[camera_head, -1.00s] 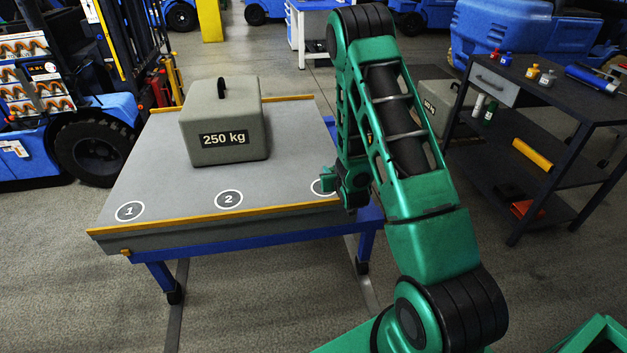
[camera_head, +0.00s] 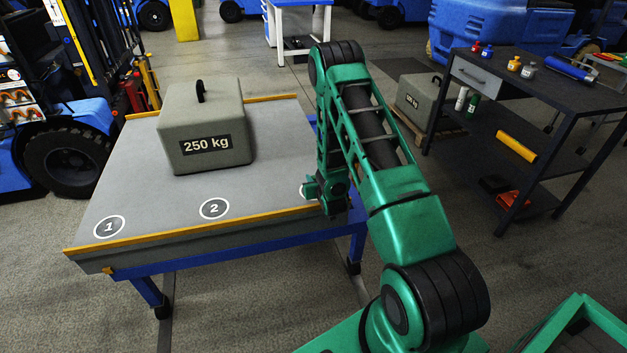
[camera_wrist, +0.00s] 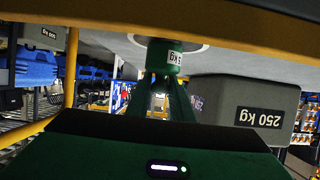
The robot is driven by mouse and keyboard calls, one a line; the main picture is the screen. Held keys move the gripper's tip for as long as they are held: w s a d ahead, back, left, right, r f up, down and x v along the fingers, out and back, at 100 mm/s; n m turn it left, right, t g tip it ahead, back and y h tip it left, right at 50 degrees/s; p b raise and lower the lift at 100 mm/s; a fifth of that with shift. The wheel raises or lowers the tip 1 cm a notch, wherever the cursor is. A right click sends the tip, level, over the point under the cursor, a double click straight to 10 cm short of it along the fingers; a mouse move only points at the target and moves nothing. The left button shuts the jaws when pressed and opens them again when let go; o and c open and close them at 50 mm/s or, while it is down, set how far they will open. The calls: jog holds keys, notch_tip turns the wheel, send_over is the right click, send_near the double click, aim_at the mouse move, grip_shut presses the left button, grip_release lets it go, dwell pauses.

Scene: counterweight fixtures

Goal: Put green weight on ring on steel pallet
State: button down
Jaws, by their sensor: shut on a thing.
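The green weight (camera_wrist: 164,56) shows in the wrist view, with a white label ending in "kg". My gripper (camera_wrist: 160,90) is shut on it. The weight's far end overlaps a pale ring mark (camera_wrist: 196,47) on the grey platform top; I cannot tell whether it touches. In the head view my arm hides the weight and most of the third ring mark (camera_head: 303,190), at the front right corner of the grey platform (camera_head: 265,180). Rings 1 (camera_head: 109,227) and 2 (camera_head: 214,208) are bare along the front edge.
A large 250 kg block (camera_head: 205,125) stands on the platform behind the rings; it appears inverted in the wrist view (camera_wrist: 245,105). A raised yellow strip (camera_head: 170,235) runs along the front edge.

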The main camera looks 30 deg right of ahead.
jog(key=shift+a+f, duration=0.1)
jog(key=c, duration=1.6)
grip_release()
jog(key=shift+f, duration=0.15)
jog(key=shift+o, duration=0.2)
